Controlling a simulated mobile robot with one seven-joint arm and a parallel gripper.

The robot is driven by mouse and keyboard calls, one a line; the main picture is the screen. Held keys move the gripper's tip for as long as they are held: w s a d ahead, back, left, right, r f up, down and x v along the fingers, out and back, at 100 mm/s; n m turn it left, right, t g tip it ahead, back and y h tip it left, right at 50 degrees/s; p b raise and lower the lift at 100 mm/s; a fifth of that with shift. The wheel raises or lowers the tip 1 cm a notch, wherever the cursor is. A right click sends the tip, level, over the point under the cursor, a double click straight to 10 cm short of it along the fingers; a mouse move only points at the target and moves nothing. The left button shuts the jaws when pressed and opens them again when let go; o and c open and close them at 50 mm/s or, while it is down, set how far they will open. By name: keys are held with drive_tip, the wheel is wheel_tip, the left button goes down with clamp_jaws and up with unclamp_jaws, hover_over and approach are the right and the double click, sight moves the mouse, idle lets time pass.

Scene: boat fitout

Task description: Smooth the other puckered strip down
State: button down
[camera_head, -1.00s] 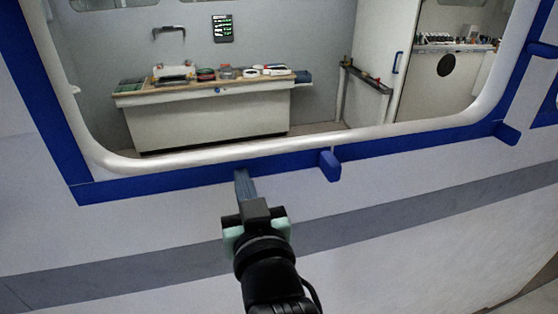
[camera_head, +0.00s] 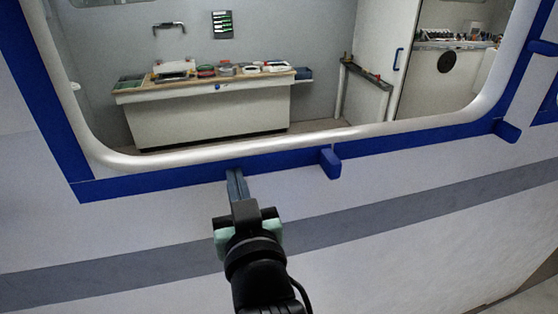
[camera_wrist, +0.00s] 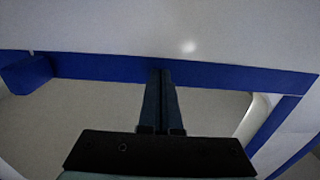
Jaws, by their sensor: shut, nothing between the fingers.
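Blue tape strips frame the window. The bottom strip (camera_head: 280,163) runs under the white rim and shows in the wrist view as a blue band (camera_wrist: 105,68). A raised blue tab (camera_head: 330,163) sticks out from it, right of my gripper; a tab also shows at the left in the wrist view (camera_wrist: 27,75). More tabs stick out at the lower right corner (camera_head: 507,131) and on the right strip (camera_head: 543,48). My gripper (camera_head: 234,172) is shut and empty, its tips at the bottom strip, left of the middle tab. Whether they touch the strip I cannot tell.
The white window rim (camera_head: 250,150) surrounds an opening. Through it a bench (camera_head: 205,118) with tools and a door (camera_head: 380,60) show. A grey stripe (camera_head: 420,205) crosses the pale hull below the tape.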

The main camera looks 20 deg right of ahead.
sight(184, 178)
drive_tip(key=shift+w+a+p, duration=0.1)
drive_tip(key=shift+a+p, duration=0.3)
drive_tip(key=shift+a, duration=1.3)
drive_tip(key=shift+a, duration=1)
drive_tip(key=shift+d, duration=0.15)
drive_tip(key=shift+a, duration=1.4)
